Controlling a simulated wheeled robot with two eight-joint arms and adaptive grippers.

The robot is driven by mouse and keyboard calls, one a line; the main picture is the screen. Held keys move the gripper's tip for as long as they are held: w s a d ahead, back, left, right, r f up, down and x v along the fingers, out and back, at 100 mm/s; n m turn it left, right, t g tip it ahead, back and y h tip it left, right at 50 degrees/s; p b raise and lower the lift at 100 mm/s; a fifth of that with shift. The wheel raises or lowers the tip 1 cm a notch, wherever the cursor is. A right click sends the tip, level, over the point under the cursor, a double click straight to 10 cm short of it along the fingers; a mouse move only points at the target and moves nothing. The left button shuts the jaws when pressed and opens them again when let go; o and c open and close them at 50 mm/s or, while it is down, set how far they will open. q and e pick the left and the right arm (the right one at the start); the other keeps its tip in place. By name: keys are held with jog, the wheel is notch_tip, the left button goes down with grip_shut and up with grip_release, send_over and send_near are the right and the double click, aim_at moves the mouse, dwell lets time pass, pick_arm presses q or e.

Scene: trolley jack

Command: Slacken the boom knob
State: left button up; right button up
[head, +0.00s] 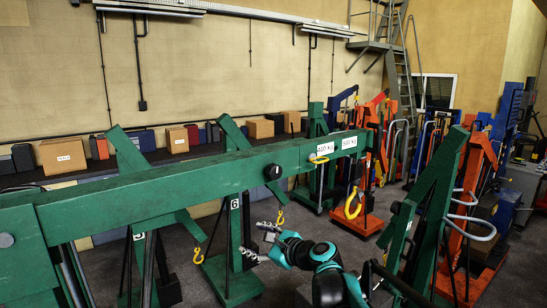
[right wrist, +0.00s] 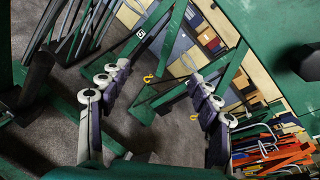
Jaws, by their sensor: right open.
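A long green boom (head: 130,205) crosses the head view from lower left to upper right. A round black knob (head: 273,171) sits on its side face, left of the weight labels. A dark round knob-like part (right wrist: 308,62) shows at the right edge of the right wrist view; I cannot tell if it is the same knob. My right gripper (head: 254,240) is below the boom and the knob, apart from them. Its fingers stand wide open and empty in the right wrist view (right wrist: 155,65). My left gripper is out of view.
A smaller hook (head: 198,256) hangs left of my gripper. A green post marked 6 (head: 235,240) stands close behind my gripper. Orange cranes (head: 470,200) crowd the right. Boxes (head: 62,155) line the wall.

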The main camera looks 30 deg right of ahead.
aim_at(277, 175)
jog(key=w+d+r+m+t+p, duration=0.1)
jog(key=d+r+m+p, duration=0.1)
jog(key=d+r+m, duration=0.1)
jog(key=w+d+r+m+t+h+p, duration=0.1)
jog(key=w+d+r+m+p, duration=0.1)
jog(key=d+r, duration=0.4)
jog(key=w+d+r+m+t+h+p, duration=0.1)
jog(key=d+r+m+p, duration=0.2)
jog(key=d+r+m, duration=0.1)
jog(key=shift+w+d+r+p, duration=0.15)
jog(key=shift+d+r+p, duration=0.1)
jog(key=shift+r+p, duration=0.15)
jog(key=w, duration=0.2)
jog(key=w+p, duration=0.1)
jog(key=w, duration=0.4)
jog(key=shift+w+a+p, duration=0.1)
jog(key=shift+a+p, duration=0.2)
jog(key=shift+a, duration=0.05)
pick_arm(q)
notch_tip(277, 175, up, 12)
pick_arm(e)
jog(key=shift+c, duration=0.2)
jog(key=c, duration=1.1)
